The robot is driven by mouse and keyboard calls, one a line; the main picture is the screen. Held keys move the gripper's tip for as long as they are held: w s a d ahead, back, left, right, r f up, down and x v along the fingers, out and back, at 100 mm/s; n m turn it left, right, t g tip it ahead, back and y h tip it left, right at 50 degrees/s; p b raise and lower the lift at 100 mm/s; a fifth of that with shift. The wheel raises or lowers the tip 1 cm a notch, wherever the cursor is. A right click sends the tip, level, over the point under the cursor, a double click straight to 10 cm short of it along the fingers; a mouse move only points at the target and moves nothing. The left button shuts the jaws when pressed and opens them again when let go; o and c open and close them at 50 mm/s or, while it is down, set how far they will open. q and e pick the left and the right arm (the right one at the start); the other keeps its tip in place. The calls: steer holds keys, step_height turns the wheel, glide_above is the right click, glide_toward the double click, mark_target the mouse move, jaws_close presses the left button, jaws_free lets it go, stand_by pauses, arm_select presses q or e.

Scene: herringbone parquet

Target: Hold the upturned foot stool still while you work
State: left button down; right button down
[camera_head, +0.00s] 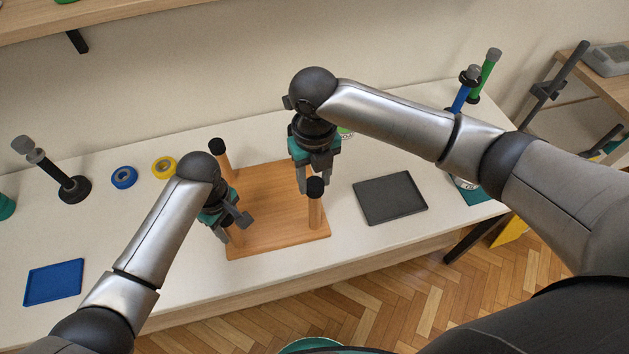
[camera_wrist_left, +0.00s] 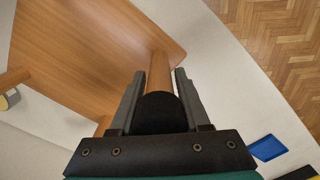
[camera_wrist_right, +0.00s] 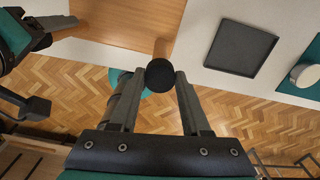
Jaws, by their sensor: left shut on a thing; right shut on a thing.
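The upturned foot stool (camera_head: 262,200) lies with its wooden seat board down on the white table and its legs pointing up, with black caps on the leg ends. My left gripper (camera_head: 236,228) is shut on the near left leg; in the left wrist view that leg (camera_wrist_left: 160,75) stands between the fingers. My right gripper (camera_head: 309,188) is shut on the near right leg (camera_head: 315,215) at its black cap, which also shows between the fingertips in the right wrist view (camera_wrist_right: 160,75). The far left leg (camera_head: 224,160) is free. The far right leg is hidden behind my right gripper.
A dark tray (camera_head: 390,198) lies right of the stool. A blue tray (camera_head: 53,282) lies at the far left. A blue roll (camera_head: 124,177), a yellow roll (camera_head: 164,167) and a dark stand (camera_head: 70,186) are at the back left. The front table edge is close to the stool.

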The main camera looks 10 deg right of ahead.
arm_select(q)
steer(key=shift+s+f, duration=0.2)
arm_select(e)
steer(key=shift+r, duration=0.35)
arm_select(q)
steer(key=c, duration=0.8)
jaws_free()
steer(key=o, duration=0.5)
steer(key=shift+w+r, duration=0.1)
steer(key=shift+w, duration=0.1)
steer(key=shift+r, duration=0.55)
step_height(320, 180, up, 11)
